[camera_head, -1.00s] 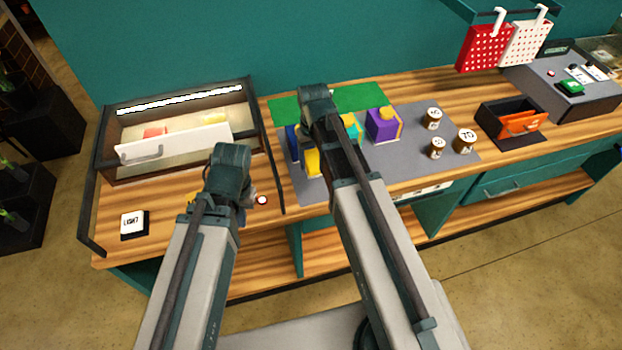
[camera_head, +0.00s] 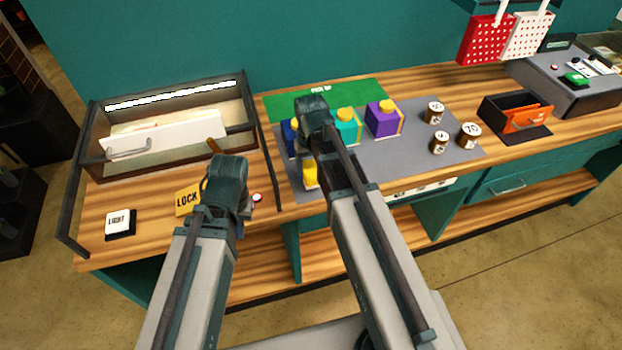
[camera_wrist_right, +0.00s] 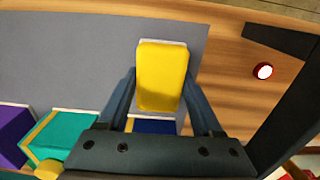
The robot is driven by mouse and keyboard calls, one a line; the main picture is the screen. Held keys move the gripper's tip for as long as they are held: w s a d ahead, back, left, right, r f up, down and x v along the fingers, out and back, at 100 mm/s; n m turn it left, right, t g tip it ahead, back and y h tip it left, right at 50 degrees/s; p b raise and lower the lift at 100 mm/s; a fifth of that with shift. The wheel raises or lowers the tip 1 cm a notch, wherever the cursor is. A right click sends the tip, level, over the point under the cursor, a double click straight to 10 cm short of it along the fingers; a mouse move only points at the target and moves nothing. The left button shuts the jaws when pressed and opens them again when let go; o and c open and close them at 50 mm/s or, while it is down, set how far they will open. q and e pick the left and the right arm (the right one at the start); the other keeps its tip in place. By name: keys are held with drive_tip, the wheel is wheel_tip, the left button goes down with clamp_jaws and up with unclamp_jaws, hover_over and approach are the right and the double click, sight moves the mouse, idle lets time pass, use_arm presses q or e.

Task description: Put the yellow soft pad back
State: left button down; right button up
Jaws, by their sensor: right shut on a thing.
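The yellow soft pad (camera_wrist_right: 162,72) sits between the two fingers of my right gripper (camera_wrist_right: 161,95) in the right wrist view. My right gripper is shut on it, above the grey mat (camera_head: 385,158). In the head view, a yellow part of the pad (camera_head: 310,172) shows just below the right wrist; my right arm hides the fingers there. My left gripper (camera_head: 227,180) is over the table's front edge, right of the yellow LOCK sign (camera_head: 186,202). Its fingers are hidden.
Teal (camera_head: 347,127) and purple (camera_head: 383,120) blocks with yellow tops stand on the mat, with a blue one (camera_head: 289,137) partly hidden. Several labelled jars (camera_head: 440,143) stand right. A framed case with a white front (camera_head: 165,135) is left. A green strip (camera_head: 330,97) lies behind.

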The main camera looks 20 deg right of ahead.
sight(311, 176)
drive_tip(key=shift+f+b, duration=0.95)
drive_tip(key=shift+f, duration=0.45)
drive_tip(key=shift+f, duration=0.15)
drive_tip(key=o, duration=1.2)
wheel_tip(311, 176, up, 12)
drive_tip(key=p, duration=1.2)
drive_tip(key=shift+r, duration=0.25)
drive_tip(key=shift+f, duration=0.1)
